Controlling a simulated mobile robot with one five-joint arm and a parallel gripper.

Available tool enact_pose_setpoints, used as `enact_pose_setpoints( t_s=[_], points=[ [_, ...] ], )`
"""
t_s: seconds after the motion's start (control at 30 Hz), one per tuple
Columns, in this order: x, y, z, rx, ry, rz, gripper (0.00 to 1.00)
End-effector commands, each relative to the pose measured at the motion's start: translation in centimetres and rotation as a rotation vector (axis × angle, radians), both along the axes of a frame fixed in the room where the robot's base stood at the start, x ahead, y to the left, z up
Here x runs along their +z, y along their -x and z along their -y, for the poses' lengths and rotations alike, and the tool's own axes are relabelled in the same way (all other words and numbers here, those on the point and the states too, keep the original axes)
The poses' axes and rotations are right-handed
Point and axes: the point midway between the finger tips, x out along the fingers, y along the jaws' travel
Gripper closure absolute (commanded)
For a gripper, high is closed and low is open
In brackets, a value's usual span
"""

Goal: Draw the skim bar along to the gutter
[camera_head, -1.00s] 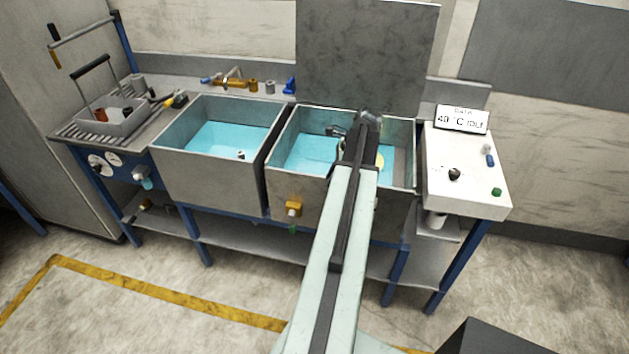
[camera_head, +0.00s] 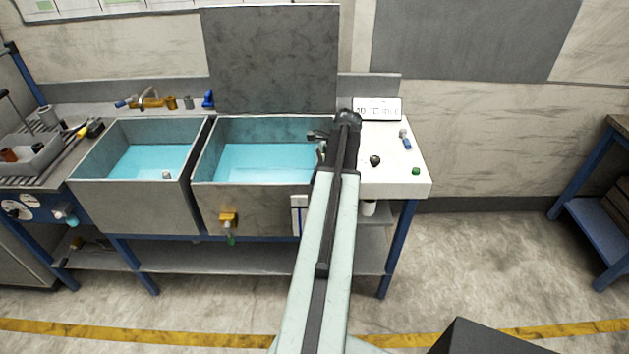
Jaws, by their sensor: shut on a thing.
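The right tank (camera_head: 250,200) is an open grey metal basin with blue liquid (camera_head: 262,161) in it. My gripper (camera_head: 321,150) is at the right end of this tank, mostly hidden behind my own arm. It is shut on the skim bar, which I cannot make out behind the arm. The gutter is also not clearly visible; my arm covers the right end of the tank.
A left tank (camera_head: 130,195) with blue liquid stands alongside. A tall grey panel (camera_head: 272,60) rises behind the right tank. Open floor lies in front and to the right.

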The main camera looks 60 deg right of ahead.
Motion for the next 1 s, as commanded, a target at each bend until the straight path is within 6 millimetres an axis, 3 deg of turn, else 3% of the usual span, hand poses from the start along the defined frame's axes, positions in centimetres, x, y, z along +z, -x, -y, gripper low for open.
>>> enact_pose_setpoints(
  t_s=[0.23,0.27,0.33,0.73,1.0],
  points=[
    [-0.1,-0.7,-0.3,0.012,0.004,0.001,1.0],
    [-0.1,-0.7,-0.3,0.013,0.005,0.001,0.7],
    [-0.1,-0.8,-0.4,0.015,0.004,0.001,0.53],
    [0.5,-0.7,-0.4,0.015,0.001,0.0,0.53],
    [4.8,0.4,0.6,0.014,0.002,0.0,0.53]
  ],
)
